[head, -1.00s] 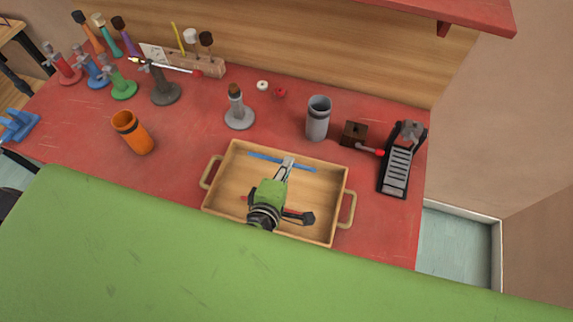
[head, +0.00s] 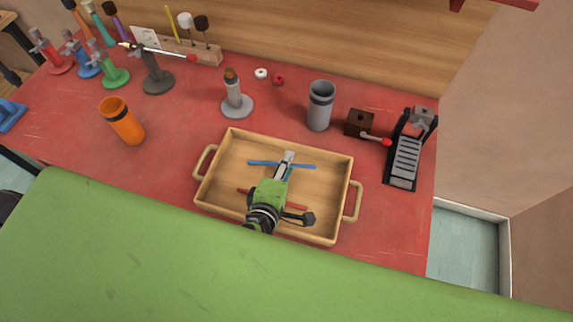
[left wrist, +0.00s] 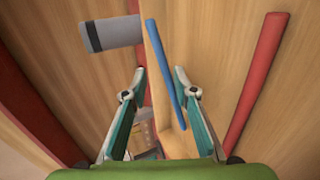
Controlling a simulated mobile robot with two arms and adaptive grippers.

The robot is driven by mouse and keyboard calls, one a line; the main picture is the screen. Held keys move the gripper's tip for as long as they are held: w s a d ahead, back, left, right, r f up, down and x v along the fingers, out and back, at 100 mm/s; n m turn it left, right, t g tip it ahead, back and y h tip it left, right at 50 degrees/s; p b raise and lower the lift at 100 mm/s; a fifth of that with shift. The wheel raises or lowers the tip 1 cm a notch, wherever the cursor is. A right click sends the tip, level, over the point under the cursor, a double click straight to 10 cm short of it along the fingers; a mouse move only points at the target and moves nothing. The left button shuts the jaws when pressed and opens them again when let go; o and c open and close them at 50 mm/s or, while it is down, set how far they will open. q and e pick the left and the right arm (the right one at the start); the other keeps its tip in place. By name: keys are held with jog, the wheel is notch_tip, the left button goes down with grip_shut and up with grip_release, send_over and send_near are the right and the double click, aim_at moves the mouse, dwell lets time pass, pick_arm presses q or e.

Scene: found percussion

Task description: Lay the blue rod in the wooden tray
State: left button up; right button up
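The wooden tray (head: 226,174) sits at the front of the red table. The blue rod (head: 265,163) is inside the tray's outline towards its far side; whether it lies flat on the floor is not clear. My left gripper (head: 287,163) is over the tray, its fingertips at the rod's middle. In the left wrist view the fingers (left wrist: 157,77) are apart, and the blue rod (left wrist: 163,58) runs past the right fingertip, not clamped. Part of the rod is hidden by the gripper in the head view. My right gripper is not in view.
A red rod (head: 297,206) lies in the tray, also seen in the left wrist view (left wrist: 258,75). A grey cup (head: 319,108), brown block (head: 359,122) and black pedal (head: 404,160) stand behind right. An orange cup (head: 122,122) and stand (head: 236,102) are to the left.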

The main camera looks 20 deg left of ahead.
pick_arm(q)
jog(key=v, duration=1.2)
jog(key=shift+s, duration=0.1)
dwell(0.7)
